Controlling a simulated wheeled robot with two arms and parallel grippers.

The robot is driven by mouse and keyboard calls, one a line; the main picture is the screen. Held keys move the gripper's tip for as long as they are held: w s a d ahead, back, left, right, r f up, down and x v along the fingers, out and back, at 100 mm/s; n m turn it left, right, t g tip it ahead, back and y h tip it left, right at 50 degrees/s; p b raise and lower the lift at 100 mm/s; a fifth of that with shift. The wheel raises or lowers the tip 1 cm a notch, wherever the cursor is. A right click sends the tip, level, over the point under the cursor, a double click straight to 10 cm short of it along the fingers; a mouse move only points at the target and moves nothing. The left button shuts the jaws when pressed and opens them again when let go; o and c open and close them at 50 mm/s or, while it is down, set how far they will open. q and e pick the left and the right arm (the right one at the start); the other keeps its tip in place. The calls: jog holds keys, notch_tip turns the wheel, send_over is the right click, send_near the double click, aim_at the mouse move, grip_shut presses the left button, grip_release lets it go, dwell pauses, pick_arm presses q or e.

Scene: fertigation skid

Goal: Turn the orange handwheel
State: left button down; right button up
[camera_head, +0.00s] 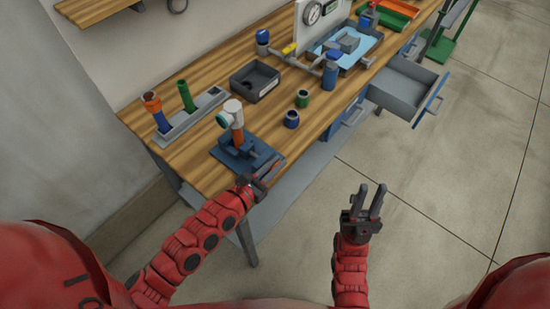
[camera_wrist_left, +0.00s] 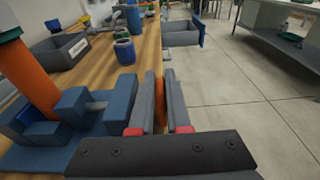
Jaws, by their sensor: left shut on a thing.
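The orange handwheel (camera_wrist_left: 160,103) shows in the left wrist view only as a narrow orange strip between the two grey fingers; the rest is hidden by them. My left gripper (camera_head: 264,172) is shut on it at the front edge of the bench, beside a blue vise-like fixture (camera_head: 240,157). That fixture shows at the left of the wrist view (camera_wrist_left: 75,125), with a short grey rod pointing toward the fingers. An upright orange pipe (camera_wrist_left: 35,82) stands in the fixture, with a white and teal fitting (camera_head: 231,113) on top. My right gripper (camera_head: 367,200) is open and empty over the floor.
On the wooden bench (camera_head: 215,85) stand a dark bin (camera_head: 255,81), a blue cup (camera_head: 291,119), a green cup (camera_head: 302,98) and a grey rack (camera_head: 195,117). An open drawer (camera_head: 405,86) juts out at the right. The floor in front is clear.

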pick_arm(q)
jog(key=g+y+p, duration=0.1)
jog(key=p, duration=0.3)
jog(key=g+p, duration=0.1)
jog(key=p, duration=0.4)
jog(key=g+y+p, duration=0.1)
jog(key=p, duration=0.3)
jog(key=shift+w+d+r+y+p, duration=0.3)
jog(key=shift+w+d+r, duration=0.05)
jog(key=shift+w+r, duration=0.05)
jog(key=shift+f+g+y+p, duration=0.3)
jog(key=shift+f+g+p, duration=0.2)
jog(key=shift+g+p, duration=0.3)
jog(key=c, duration=1.2)
grip_release()
jog(key=shift+w, duration=0.1)
jog(key=shift+o, duration=0.2)
jog(key=b+v, duration=0.1)
jog(key=v, duration=1.6)
jog(key=shift+s, duration=0.3)
